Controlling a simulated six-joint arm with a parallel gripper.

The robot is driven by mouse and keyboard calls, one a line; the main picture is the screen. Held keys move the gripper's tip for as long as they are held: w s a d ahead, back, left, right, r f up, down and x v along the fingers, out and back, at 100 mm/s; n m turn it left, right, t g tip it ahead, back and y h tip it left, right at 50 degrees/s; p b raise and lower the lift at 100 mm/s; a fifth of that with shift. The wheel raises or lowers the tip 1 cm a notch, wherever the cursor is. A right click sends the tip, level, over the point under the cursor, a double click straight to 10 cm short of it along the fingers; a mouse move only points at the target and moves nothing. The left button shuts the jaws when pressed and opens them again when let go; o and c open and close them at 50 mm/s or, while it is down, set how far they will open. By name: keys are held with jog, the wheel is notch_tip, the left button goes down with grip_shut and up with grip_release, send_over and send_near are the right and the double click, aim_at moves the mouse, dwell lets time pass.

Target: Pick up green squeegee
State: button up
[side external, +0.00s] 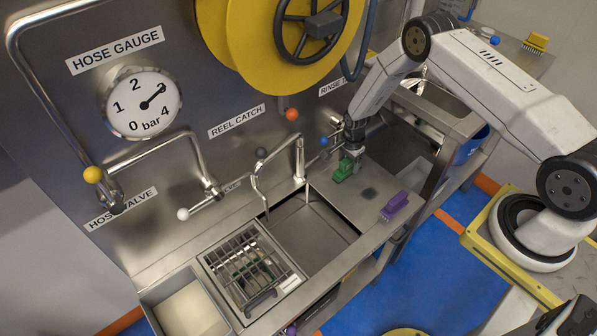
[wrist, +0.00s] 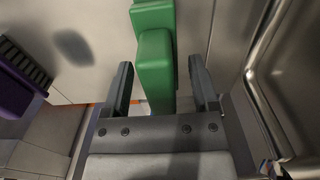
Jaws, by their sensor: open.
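The green squeegee (side external: 343,171) lies on the steel counter to the right of the sink in the side external view. In the wrist view the green squeegee (wrist: 155,60) shows as a green block with a wider head at the top. My gripper (side external: 351,155) is above and at the squeegee. In the wrist view my gripper (wrist: 160,85) is open, with one finger on each side of the green handle and gaps visible on both sides. The lower end of the handle is hidden by the gripper body.
A purple brush (side external: 395,206) lies on the counter to the right; it also shows in the wrist view (wrist: 18,85). The sink basin (side external: 310,228) is left of the squeegee, with a tap (side external: 299,160) behind it. A wire rack (side external: 250,265) sits further left. A steel wall stands behind.

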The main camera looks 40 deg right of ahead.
dwell(0.5)
grip_shut()
jog(key=shift+r, duration=0.7)
jog(key=s+a+r, duration=0.2)
jog(key=s+r, duration=0.9)
jog(key=s, duration=0.2)
jog(key=shift+s+a+r, duration=0.3)
jog(key=shift+s, duration=0.05)
